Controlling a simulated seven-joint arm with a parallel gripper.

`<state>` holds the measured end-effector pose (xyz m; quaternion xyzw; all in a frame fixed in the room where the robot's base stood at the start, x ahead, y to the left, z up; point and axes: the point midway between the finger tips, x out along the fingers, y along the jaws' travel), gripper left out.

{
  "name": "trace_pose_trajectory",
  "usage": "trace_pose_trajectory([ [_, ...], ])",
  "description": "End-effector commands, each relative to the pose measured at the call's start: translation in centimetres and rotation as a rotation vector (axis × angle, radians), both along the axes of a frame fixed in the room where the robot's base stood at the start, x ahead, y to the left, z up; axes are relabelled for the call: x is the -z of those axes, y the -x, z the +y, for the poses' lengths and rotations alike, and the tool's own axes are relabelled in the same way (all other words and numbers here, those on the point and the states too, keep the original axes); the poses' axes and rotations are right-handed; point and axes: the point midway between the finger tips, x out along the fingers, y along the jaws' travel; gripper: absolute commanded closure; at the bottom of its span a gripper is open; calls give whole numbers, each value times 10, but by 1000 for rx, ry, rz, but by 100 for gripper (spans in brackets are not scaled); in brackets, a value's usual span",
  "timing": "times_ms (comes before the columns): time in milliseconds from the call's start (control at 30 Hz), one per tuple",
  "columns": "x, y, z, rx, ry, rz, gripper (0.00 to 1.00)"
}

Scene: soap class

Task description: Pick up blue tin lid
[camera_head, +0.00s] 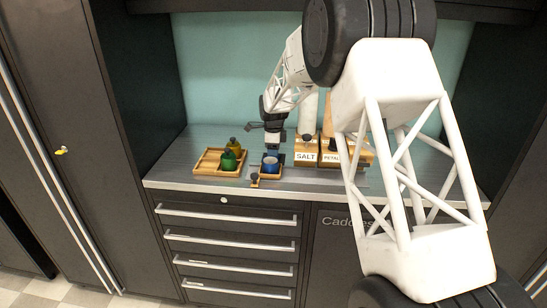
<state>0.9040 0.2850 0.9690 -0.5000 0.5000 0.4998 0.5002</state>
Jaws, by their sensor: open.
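A small blue tin (270,165) stands in a small wooden tray (268,176) near the front of the counter. Its lid is too small to make out apart from the tin. My gripper (272,149) points down right above the blue tin, very close to it. The gripper is open, and nothing shows held in it. Whether its fingers touch the tin cannot be told. The gripper hides part of what lies behind the tin.
Left of the tin, a wooden tray (205,168) holds a green bottle (229,160) and a darker bottle (235,145). Right are wooden boxes, one labelled SALT (306,157), one PETAL (331,158). A small dark-topped item (255,178) sits at the front. The counter's left end is clear.

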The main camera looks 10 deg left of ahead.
Motion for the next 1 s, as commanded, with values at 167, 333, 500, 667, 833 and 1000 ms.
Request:
trace_pose_trajectory([
  [167,0,0,0,0,0,0,46],
  [333,0,0,0,0,0,0,46],
  [500,0,0,0,0,0,0,69],
  [667,0,0,0,0,0,0,94],
  [833,0,0,0,0,0,0,99],
  [1000,-1,0,0,0,0,0,99],
])
